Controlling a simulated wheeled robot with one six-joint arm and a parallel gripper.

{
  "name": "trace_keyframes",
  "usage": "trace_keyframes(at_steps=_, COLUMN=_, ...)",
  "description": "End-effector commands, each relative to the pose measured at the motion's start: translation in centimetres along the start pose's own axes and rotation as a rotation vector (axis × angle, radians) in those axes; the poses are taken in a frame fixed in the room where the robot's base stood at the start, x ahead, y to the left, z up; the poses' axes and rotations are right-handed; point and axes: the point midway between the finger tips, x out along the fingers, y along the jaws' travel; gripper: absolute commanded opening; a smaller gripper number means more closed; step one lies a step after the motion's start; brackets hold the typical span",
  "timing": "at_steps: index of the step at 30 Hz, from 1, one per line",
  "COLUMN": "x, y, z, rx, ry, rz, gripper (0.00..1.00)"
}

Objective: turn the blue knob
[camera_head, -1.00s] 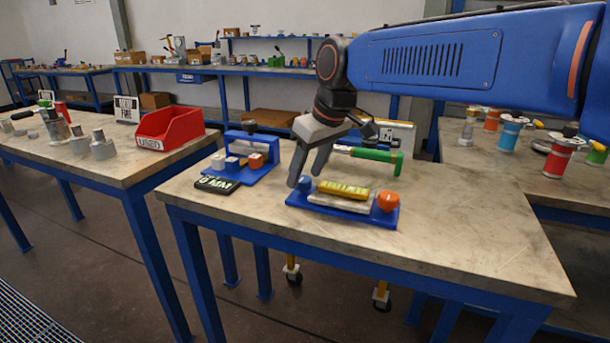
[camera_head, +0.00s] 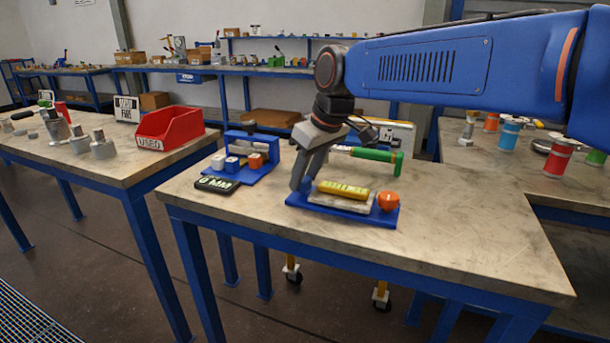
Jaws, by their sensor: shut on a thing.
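The blue knob (camera_head: 307,187) is at the left end of a blue base plate (camera_head: 345,213) on the near table. Only a small part of it shows, because my fingers cover the rest. The plate also carries a pale block with a yellow label plate (camera_head: 343,190) and an orange knob (camera_head: 388,201) at its right end. My gripper (camera_head: 302,184) points down over the left end of the plate, its fingers close together and shut on the blue knob.
A blue fixture (camera_head: 245,160) with small blocks and a dark display (camera_head: 217,185) stand to the left. The table's front and right are clear. A red bin (camera_head: 170,128) sits on the left table.

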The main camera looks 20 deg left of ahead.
Motion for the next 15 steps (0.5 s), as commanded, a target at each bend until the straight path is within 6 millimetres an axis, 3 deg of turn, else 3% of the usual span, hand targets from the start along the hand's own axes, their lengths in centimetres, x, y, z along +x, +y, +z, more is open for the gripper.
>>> trace_keyframes(at_steps=15, x=0.08, y=0.40, z=-0.02, rx=-0.342, ry=-0.002, rz=-0.143, gripper=0.12)
